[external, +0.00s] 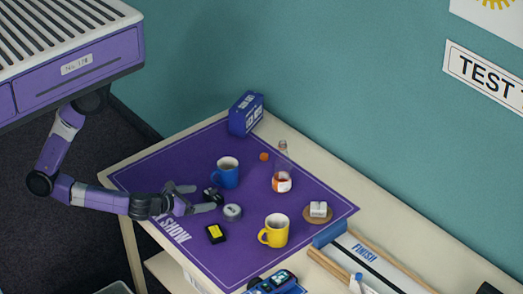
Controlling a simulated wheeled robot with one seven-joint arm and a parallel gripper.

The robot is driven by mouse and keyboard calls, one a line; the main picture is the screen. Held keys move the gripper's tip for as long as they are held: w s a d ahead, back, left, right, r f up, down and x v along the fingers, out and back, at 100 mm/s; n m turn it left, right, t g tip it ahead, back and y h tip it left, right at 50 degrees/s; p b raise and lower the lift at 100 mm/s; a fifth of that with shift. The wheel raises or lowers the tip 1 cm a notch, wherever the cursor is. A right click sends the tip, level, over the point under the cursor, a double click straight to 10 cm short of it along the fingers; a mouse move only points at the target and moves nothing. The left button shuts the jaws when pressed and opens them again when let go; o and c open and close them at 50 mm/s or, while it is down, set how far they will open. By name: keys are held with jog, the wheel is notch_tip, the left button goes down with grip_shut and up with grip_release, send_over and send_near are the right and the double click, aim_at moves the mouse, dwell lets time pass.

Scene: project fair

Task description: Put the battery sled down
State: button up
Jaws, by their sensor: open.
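A small dark block, which seems to be the battery sled (212,195), rests on the purple mat (190,258) just beyond my gripper's fingertips. My gripper (196,198) is low over the mat, with its fingers spread apart. The block lies in front of the opening, partly close to the nearer finger. I cannot tell whether a finger touches it. The block's fine details are too small to make out.
A blue mug (227,174) stands right behind the block, and a grey round tin (232,212) sits to its right. The mat's front left is clear.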

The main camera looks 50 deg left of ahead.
aim_at(209, 194)
jog(key=shift+a+p+x, duration=0.15)
jog(key=shift+a+x, duration=0.05)
jog(key=shift+x, duration=1.55)
jog(key=shift+a+p+x, duration=0.15)
jog(key=shift+x, duration=1.6)
jog(key=c, duration=1.7)
jog(key=shift+r+p, duration=0.25)
jog(key=shift+p, duration=0.25)
jog(key=s+b, duration=0.1)
jog(key=s, duration=3.1)
jog(key=shift+f, duration=0.1)
